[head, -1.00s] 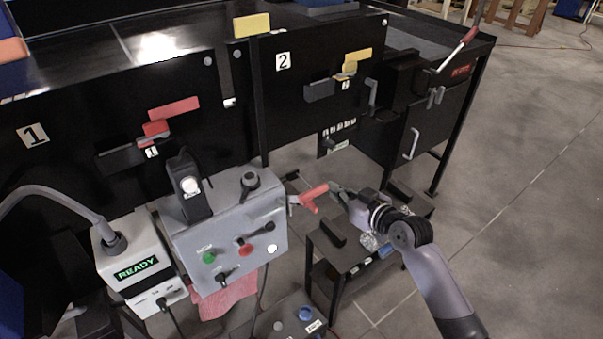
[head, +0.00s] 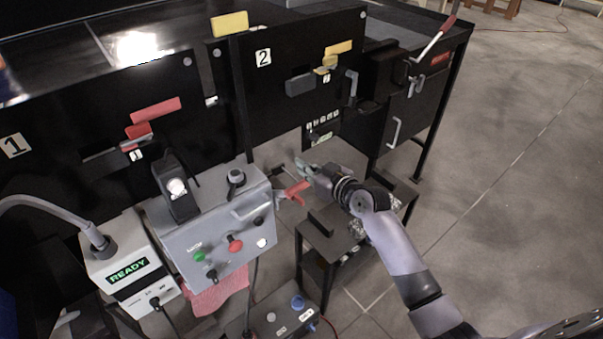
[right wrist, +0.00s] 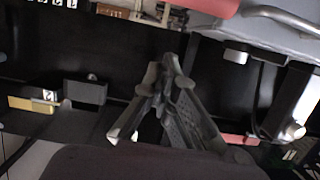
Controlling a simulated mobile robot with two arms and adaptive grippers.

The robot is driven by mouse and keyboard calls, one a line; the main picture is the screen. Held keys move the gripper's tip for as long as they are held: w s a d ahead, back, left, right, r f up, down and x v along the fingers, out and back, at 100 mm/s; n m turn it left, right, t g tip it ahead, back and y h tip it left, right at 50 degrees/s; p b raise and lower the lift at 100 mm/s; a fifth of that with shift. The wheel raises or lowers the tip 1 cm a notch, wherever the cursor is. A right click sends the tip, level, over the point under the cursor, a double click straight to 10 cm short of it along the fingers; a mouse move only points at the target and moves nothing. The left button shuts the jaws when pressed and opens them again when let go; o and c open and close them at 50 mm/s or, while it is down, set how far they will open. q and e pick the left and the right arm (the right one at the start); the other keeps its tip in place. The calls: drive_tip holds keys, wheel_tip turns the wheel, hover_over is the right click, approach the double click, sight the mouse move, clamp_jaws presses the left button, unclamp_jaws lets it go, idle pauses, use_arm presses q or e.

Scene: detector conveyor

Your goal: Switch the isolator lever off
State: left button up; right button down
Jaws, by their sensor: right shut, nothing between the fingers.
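A red-handled lever (head: 293,191) sticks out from the right side of the grey control box (head: 220,225); I take it as the isolator lever. Its red grip points right and slightly up, with a short red piece below. A large red shape (right wrist: 200,6) at the top edge of the right wrist view appears to be this grip, cut off by the frame. My right gripper (head: 303,169) is just above and beyond the grip, shut and empty. Its fingers (right wrist: 160,85) also show in the right wrist view, apart from the red shape. My left gripper is not in view.
A white READY unit (head: 128,268) stands left of the box. A small black table (head: 335,240) is below my right arm. Black panels numbered 1 (head: 60,145) and 2 (head: 275,100) stand behind. Open floor (head: 510,180) lies at the right.

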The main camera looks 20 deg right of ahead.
sight(301, 184)
drive_tip(key=f, duration=0.1)
drive_tip(key=w+f, duration=0.1)
drive_tip(key=w+f+p, duration=0.1)
drive_tip(key=shift+a+f, duration=0.25)
drive_tip(key=shift+a, duration=0.1)
drive_tip(key=shift+s+d+f, duration=0.15)
drive_tip(key=shift+s+f, duration=0.15)
drive_tip(key=shift+s, duration=0.1)
drive_tip(key=shift+f, duration=0.1)
